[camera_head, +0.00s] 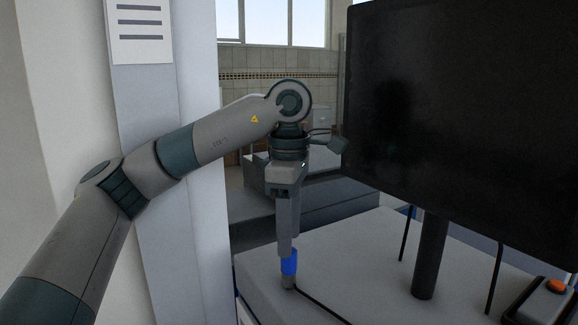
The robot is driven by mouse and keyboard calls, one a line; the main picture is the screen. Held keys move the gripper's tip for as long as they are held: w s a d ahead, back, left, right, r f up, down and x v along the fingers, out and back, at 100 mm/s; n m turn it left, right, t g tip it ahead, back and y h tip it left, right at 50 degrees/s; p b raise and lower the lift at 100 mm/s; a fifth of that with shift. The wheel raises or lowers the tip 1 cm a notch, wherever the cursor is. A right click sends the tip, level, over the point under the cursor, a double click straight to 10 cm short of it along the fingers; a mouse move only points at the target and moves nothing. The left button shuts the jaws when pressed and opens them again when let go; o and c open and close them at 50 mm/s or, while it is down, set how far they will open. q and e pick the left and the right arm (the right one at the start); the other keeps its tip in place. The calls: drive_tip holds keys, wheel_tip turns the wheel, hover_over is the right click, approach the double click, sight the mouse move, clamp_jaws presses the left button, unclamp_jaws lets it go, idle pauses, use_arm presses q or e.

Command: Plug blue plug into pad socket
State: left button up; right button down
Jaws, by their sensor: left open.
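The blue plug (289,266) stands about upright near the left end of the light worktop, with a grey part (288,282) below it. A dark cable (325,307) runs from its foot to the lower right. My left gripper (287,252) points straight down at the plug. Its fingers are open, with their tips at the top of the plug. From this angle I cannot tell whether they touch it. I cannot make out a pad socket. My right gripper is not in view.
A large black monitor (470,110) on a dark post (430,255) stands to the right. A box with an orange button (555,286) sits at the lower right. A pale wall column (175,200) is on the left. The worktop (370,260) between plug and post is mostly clear.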

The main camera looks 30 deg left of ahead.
use_arm(q)
wheel_tip(320, 180, up, 14)
drive_tip(key=shift+f, duration=0.25)
idle(0.4)
drive_tip(key=shift+s, duration=0.1)
idle(0.8)
